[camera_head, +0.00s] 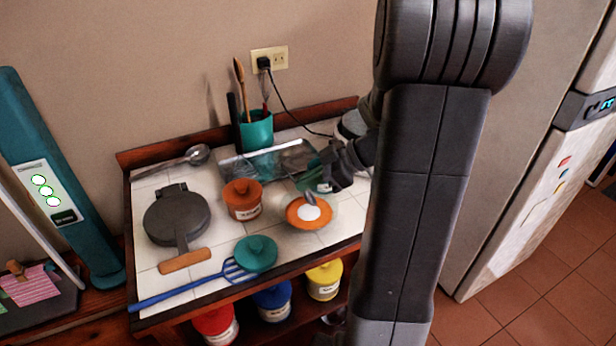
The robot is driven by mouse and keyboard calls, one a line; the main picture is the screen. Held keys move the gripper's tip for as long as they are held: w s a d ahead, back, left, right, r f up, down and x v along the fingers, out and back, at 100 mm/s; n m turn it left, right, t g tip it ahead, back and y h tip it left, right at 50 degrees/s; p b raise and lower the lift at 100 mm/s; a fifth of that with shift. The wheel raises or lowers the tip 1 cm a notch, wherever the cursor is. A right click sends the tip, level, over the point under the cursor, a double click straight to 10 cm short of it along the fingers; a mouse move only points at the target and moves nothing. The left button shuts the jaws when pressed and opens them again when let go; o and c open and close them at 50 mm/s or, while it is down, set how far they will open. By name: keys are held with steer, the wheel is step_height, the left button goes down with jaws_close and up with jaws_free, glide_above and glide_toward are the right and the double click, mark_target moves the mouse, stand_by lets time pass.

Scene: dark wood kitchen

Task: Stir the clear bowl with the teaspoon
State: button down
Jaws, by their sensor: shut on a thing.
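The clear bowl (331,217) is hard to make out on the white tiled top. An orange round with a white patch (311,213) shows in or under it. My gripper (327,183) is above the bowl's far side, pointing down and shut on the teaspoon. Only a small grey part of the teaspoon (309,197) shows, its tip at the white patch. I cannot tell whether it touches the contents. My arm hides the area to the right.
An orange-lidded jar (243,199) stands left of the bowl. A metal tray (262,168) and teal utensil cup (256,131) are behind. A dark round iron (177,219), teal lid (256,253) and blue slotted tool (190,291) lie left and in front.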

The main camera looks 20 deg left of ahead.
mark_target(308, 194)
steer(key=shift+f+b, duration=2.15)
steer(key=shift+b, duration=0.1)
steer(key=shift+a, duration=0.1)
